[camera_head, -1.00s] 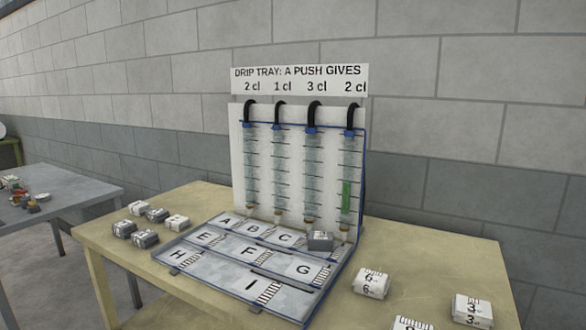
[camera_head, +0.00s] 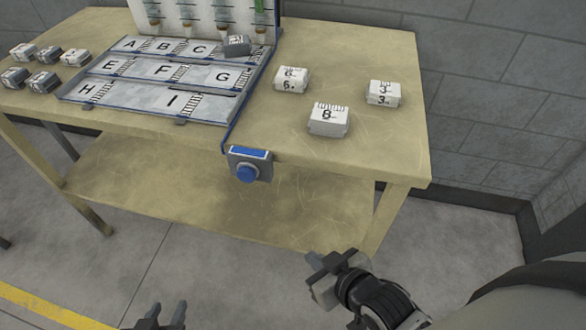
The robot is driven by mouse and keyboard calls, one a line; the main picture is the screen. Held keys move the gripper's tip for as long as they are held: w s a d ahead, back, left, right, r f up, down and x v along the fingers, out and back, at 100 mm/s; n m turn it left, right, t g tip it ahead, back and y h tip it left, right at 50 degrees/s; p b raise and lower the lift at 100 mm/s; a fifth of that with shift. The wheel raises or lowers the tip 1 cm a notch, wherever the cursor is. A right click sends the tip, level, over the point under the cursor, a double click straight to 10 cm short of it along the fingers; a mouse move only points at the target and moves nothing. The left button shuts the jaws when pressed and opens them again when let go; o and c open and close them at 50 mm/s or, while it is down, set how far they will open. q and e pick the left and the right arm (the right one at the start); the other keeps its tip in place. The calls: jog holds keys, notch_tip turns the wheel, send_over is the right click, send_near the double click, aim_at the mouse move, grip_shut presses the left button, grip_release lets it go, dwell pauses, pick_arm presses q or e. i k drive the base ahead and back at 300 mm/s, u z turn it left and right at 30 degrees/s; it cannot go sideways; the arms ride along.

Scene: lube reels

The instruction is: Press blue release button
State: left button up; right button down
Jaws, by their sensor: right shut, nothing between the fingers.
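The blue release button (camera_head: 247,174) sits on a small grey box (camera_head: 264,165) with a blue top strip, fixed to the table's front edge.
The wooden table (camera_head: 300,155) holds a lettered drip tray (camera_head: 140,103) below upright tubes. White numbered blocks (camera_head: 329,119) stand on the right, grey and white blocks (camera_head: 44,82) on the left. A lower shelf (camera_head: 190,200) lies under the top. Open floor lies in front.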

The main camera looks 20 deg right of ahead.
aim_at(244, 173)
jog(key=z, duration=0.95)
jog(key=k, duration=0.8)
jog(key=u, duration=0.95)
jog(key=i, duration=0.5)
